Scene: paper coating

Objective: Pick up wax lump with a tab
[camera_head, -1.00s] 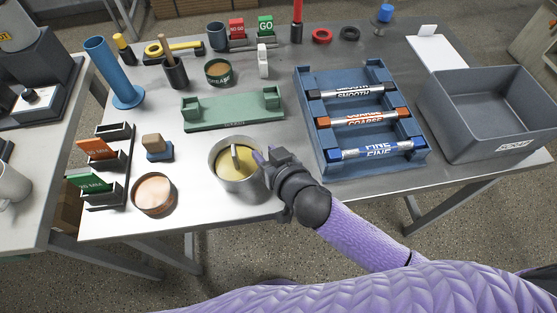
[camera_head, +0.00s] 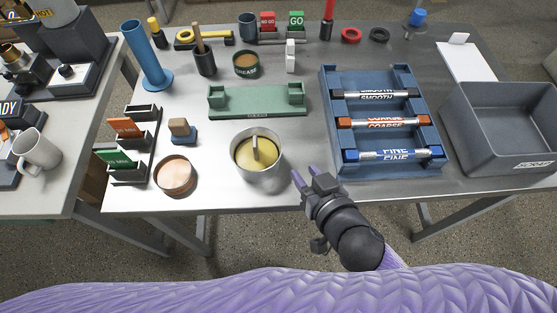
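The wax lump (camera_head: 268,159) is a yellow round disc inside a grey metal pot (camera_head: 272,180), which stands near the table's front edge. A grey upright tab (camera_head: 255,147) stands up from the middle of the wax. My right gripper (camera_head: 304,177) is to the right of the pot, apart from it, with its fingers spread and nothing between them. My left gripper is not in view.
A copper-coloured round dish (camera_head: 174,175) sits left of the pot. A green cradle (camera_head: 258,103) lies behind it. A blue rack (camera_head: 333,165) with labelled rollers stands to the right, beside a grey bin (camera_head: 497,146). Bare table surrounds the pot.

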